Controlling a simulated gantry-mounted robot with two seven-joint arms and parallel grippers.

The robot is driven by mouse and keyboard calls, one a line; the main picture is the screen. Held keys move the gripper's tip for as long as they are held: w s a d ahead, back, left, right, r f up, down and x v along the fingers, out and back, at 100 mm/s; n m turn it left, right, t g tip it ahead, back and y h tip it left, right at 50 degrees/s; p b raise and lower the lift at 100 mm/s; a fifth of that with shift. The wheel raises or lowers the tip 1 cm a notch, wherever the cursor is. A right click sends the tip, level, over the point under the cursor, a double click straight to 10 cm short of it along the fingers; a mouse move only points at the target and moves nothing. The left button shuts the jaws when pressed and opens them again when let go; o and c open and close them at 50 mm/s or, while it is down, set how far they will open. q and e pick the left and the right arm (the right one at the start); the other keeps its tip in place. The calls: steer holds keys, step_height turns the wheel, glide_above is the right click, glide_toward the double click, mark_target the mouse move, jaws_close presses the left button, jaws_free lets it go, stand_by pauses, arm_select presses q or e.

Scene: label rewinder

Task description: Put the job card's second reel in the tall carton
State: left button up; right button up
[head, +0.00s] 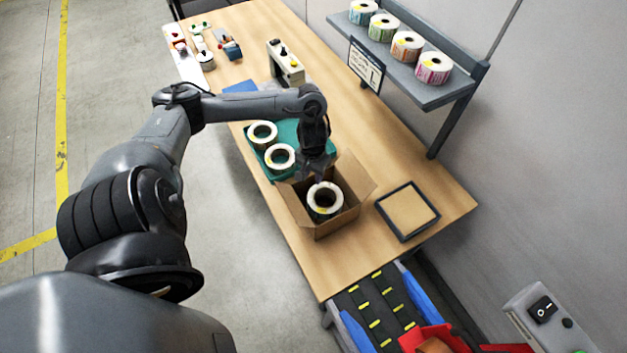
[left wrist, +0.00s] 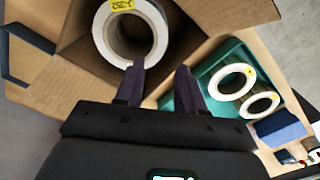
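A white label reel (head: 325,201) with a yellow sticker is inside the open brown carton (head: 297,207). The reel (left wrist: 103,38) also shows inside the carton in the left wrist view. My left gripper (head: 317,174) is above the carton's far side; its two fingers (left wrist: 160,72) are apart with nothing between them, and one tip overlaps the reel's rim. I cannot tell whether it touches. Two more reels, one farther (head: 262,134) and one nearer (head: 280,157), sit in a teal tray (head: 293,131). A framed card (head: 366,66) hangs at the shelf; its text is unreadable. My right gripper is out of view.
A grey shelf (head: 440,97) holds several coloured reels on the right. A dark-framed flat brown tray (head: 408,211) lies right of the carton. Small tools and a machine (head: 286,64) stand farther back.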

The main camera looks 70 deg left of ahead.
arm_select(q)
steer(key=w+d+f+m+t+h, duration=0.1)
steer(key=w+d+m+t, duration=0.2)
steer(key=d, duration=0.9)
steer(key=w+d+f+m+t+h, duration=0.1)
steer(key=d+f+m+t, duration=0.3)
steer(key=d, duration=0.7)
steer(key=s+d+r+m+g+y, duration=0.1)
steer(key=s+d+r+m+g, duration=0.1)
steer(key=s+r, duration=0.7)
steer(key=shift+s+d+r+g+y, duration=0.2)
steer(key=shift+s+d+g+y, duration=0.2)
steer(key=shift+s+d+g, duration=0.6)
steer(key=shift+s+a+r+t, duration=0.1)
steer(key=shift+s+a+t, duration=0.1)
steer(key=shift+a+t, duration=0.1)
